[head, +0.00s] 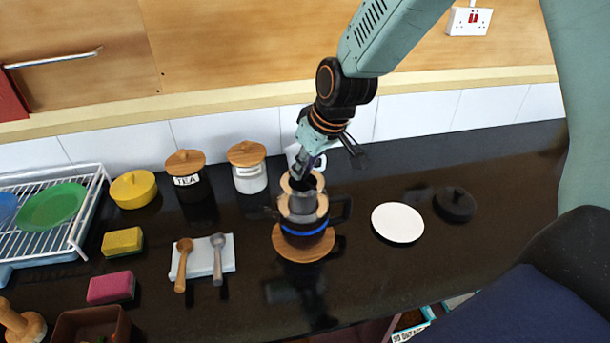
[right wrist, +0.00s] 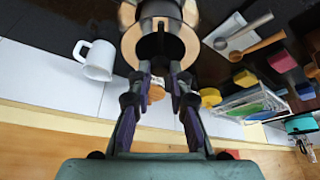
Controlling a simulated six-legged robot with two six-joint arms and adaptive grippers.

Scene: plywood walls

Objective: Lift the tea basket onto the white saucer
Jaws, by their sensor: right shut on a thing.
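The tea basket (head: 302,204) is a grey cylinder with a wooden rim. It stands up out of the dark teapot (head: 304,233), which has a blue band and a black handle. Whether its lower end is still inside the pot is hard to tell. My right gripper (head: 304,178) comes from above and is shut on the basket's top. In the right wrist view my fingers (right wrist: 161,72) close at a dark part by the wooden rim (right wrist: 185,38). The white saucer (head: 397,223) lies empty to the right of the pot. My left gripper is not in view.
The pot stands on a round wooden trivet (head: 290,251). A black lid (head: 455,204) lies right of the saucer. A white mug (right wrist: 97,60) and jars (head: 249,174) stand behind. Spoons lie on a white rest (head: 230,264) to the left.

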